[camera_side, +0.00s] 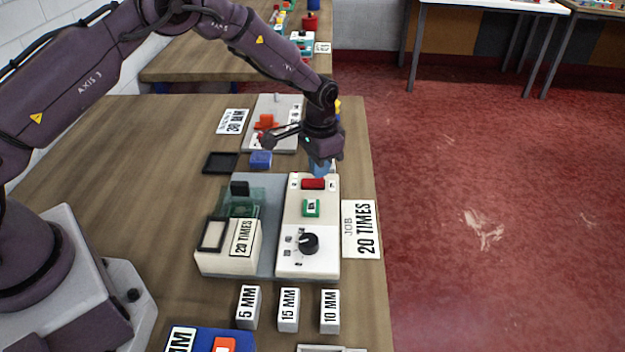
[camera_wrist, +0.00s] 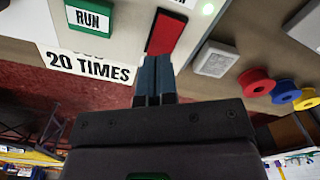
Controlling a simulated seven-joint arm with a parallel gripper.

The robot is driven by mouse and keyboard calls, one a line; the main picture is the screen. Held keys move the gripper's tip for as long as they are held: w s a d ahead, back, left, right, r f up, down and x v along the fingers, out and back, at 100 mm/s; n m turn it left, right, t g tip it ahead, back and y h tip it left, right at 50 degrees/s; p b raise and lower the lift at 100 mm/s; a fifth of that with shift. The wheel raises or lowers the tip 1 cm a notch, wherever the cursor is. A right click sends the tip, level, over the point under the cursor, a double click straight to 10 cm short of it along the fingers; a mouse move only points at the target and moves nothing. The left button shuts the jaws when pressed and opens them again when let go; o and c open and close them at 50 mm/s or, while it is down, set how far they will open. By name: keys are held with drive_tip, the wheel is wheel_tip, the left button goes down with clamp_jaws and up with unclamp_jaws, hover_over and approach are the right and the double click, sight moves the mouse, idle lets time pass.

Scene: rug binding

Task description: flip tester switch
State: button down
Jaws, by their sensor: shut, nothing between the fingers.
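The tester is a pale panel (camera_side: 292,262) on the table, with a red rocker switch (camera_side: 313,184) at its far end. Below the switch are a green RUN button (camera_side: 311,208) and a black dial (camera_side: 308,243). My gripper (camera_side: 320,170) is shut and empty, its blue fingers pointing down by the far end of the panel, close to the switch. In the wrist view the fingertips (camera_wrist: 155,62) overlap the lower end of the red switch (camera_wrist: 165,33); I cannot tell whether they touch it. Which way the switch is tipped is unclear.
A "JOB 20 TIMES" card (camera_side: 361,229) lies right of the tester. A cream fixture (camera_side: 226,262) with a green clear part stands left. Blocks marked 5, 15 and 10 MM (camera_side: 288,310) stand in front. A blue block (camera_side: 261,159) and black tray (camera_side: 220,163) lie behind.

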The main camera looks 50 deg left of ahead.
sight(319, 181)
drive_tip(key=shift+f, duration=1.05)
idle(0.4)
drive_tip(key=shift+r, duration=3.5)
